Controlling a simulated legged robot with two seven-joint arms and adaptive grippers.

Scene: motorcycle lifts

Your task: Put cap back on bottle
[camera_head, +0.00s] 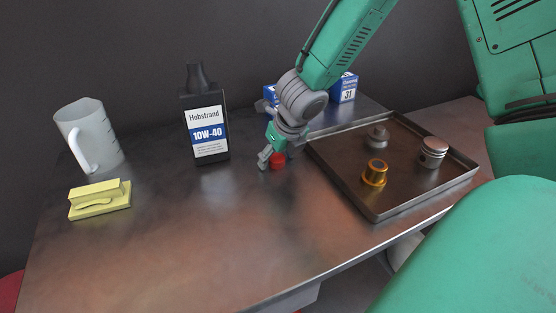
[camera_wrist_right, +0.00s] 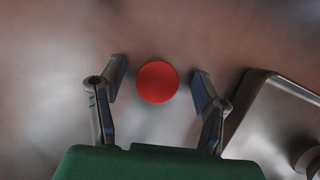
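A red cap (camera_head: 278,160) lies on the metal table, right of the bottle. In the right wrist view the round red cap (camera_wrist_right: 157,82) sits between the fingers with a gap on each side. My right gripper (camera_head: 272,157) is open and low over the table around the cap; its fingers also show in the right wrist view (camera_wrist_right: 158,88). A black oil bottle (camera_head: 205,126) labelled Hobstrand 10W-40 stands upright at the back of the table; whether its narrow top is open cannot be told. My left gripper is not in view.
A dark metal tray (camera_head: 366,212) on the right holds a gold part (camera_head: 374,172), a piston (camera_head: 432,152) and a grey part (camera_head: 378,135). Blue boxes (camera_head: 344,87) stand behind my right arm. The front middle is clear.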

